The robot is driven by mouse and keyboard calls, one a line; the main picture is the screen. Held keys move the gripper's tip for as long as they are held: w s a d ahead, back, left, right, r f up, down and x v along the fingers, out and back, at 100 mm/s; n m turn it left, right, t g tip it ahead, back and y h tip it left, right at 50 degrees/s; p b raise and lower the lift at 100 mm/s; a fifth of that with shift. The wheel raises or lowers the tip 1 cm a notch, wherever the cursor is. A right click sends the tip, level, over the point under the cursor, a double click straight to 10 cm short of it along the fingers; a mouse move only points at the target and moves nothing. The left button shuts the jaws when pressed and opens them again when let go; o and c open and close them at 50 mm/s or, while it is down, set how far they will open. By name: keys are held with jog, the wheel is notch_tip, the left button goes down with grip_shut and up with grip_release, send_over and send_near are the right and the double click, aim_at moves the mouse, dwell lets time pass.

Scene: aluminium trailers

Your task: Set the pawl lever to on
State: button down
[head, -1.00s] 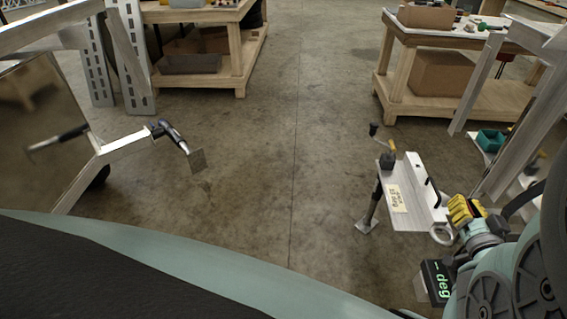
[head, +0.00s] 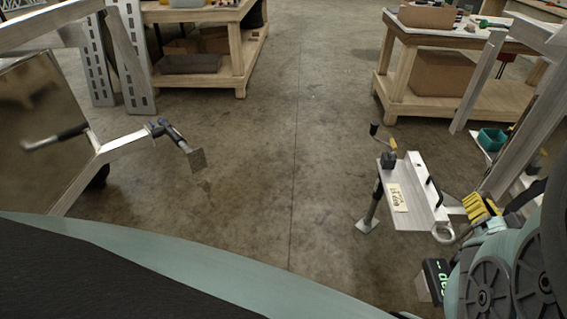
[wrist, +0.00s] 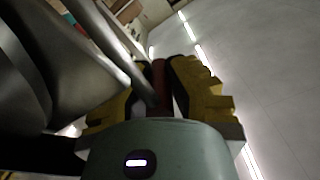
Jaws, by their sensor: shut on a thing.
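My gripper (head: 480,208) is at the right of the head view, its yellow fingers beside the right edge of a white metal plate (head: 414,217). In the wrist view, the gripper (wrist: 160,95) has its yellow fingers on either side of a dark red rod (wrist: 159,84), which looks like the pawl lever. It is shut on this rod. A large grey metal part lies along the left of the wrist view, close to the left finger. The rod's lower end is hidden behind my gripper body. The lever cannot be made out in the head view.
An aluminium frame post (head: 520,140) rises behind my gripper. A workbench (head: 455,85) stands at the back right. The middle floor is clear.

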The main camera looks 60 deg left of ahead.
jog(key=c, duration=0.9)
grip_release()
jog(key=shift+o, duration=0.2)
jog(key=shift+v, duration=0.8)
jog(key=v, duration=1)
jog(key=shift+d, duration=0.15)
jog(key=shift+s, duration=0.15)
